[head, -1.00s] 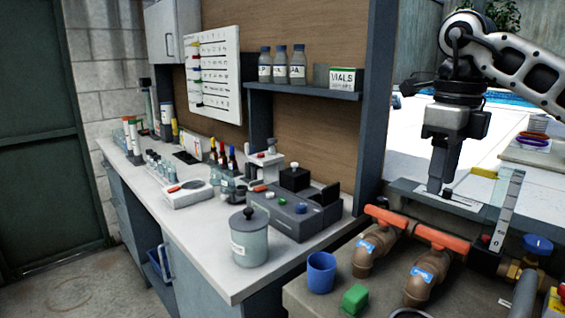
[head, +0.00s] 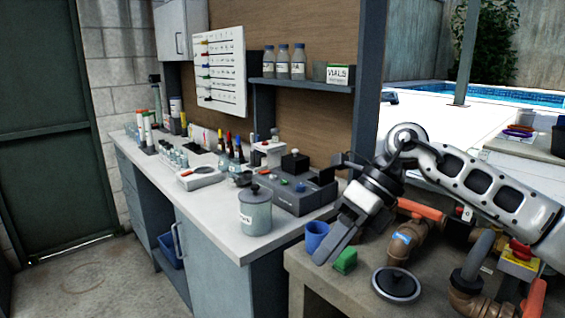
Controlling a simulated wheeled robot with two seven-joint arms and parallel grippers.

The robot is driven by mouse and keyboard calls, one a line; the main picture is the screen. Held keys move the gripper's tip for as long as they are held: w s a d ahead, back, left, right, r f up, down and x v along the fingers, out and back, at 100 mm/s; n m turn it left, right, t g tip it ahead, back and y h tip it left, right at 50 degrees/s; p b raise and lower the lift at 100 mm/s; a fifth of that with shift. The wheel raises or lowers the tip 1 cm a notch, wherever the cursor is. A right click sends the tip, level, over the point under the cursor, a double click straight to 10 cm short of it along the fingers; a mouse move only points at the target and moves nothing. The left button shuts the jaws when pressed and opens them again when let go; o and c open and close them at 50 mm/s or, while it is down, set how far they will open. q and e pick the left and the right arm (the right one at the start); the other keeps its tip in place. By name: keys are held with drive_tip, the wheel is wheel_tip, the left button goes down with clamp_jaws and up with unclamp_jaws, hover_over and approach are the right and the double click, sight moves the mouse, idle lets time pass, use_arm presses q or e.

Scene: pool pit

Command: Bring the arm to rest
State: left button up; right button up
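My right arm comes in from the right edge. My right gripper (head: 338,243) points down and to the left, above the front bench between the blue cup and the brown pipes. Its fingers look close together and I see nothing held, but the angle does not show whether they are open or shut. The fingertips appear in front of the blue cup (head: 316,236) and next to the green block (head: 345,260); I cannot tell whether they touch either. My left gripper is not in view.
The front bench (head: 312,278) holds brown pipes (head: 402,246) with orange handles and a dark round disc (head: 397,283). The white counter (head: 212,230) at left carries a lidded jar (head: 255,212), a grey tester box (head: 300,195) and several bottles. Open floor (head: 95,275) lies at lower left.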

drive_tip(key=s+a+f+m+y, duration=0.1)
drive_tip(key=s+a+m+y, duration=0.2)
drive_tip(key=a+y, duration=0.3)
drive_tip(key=s+a+f+m+y, duration=0.1)
drive_tip(key=s+a+m+y, duration=0.2)
drive_tip(key=a+y, duration=0.3)
drive_tip(key=w+d+f+m+t+h, duration=0.1)
drive_tip(key=d+f+m+t+h, duration=0.5)
drive_tip(key=m+t, duration=0.6)
drive_tip(key=w+d+f+m+t+h, duration=0.1)
drive_tip(key=d+f+m+t+h, duration=0.45)
drive_tip(key=m, duration=1.05)
drive_tip(key=s+d+f+m+g+h, duration=0.2)
drive_tip(key=s+f+m, duration=0.3)
drive_tip(key=f, duration=0.5)
drive_tip(key=s+d+f+m+g+h, duration=0.2)
drive_tip(key=s+d+f+m+g, duration=0.1)
drive_tip(key=s+f, duration=0.6)
drive_tip(key=d+m, duration=0.1)
drive_tip(key=d, duration=0.1)
drive_tip(key=shift+s+d+f+m+h, duration=0.3)
drive_tip(key=shift+s+f+m+h, duration=0.05)
drive_tip(key=shift+f+m, duration=0.05)
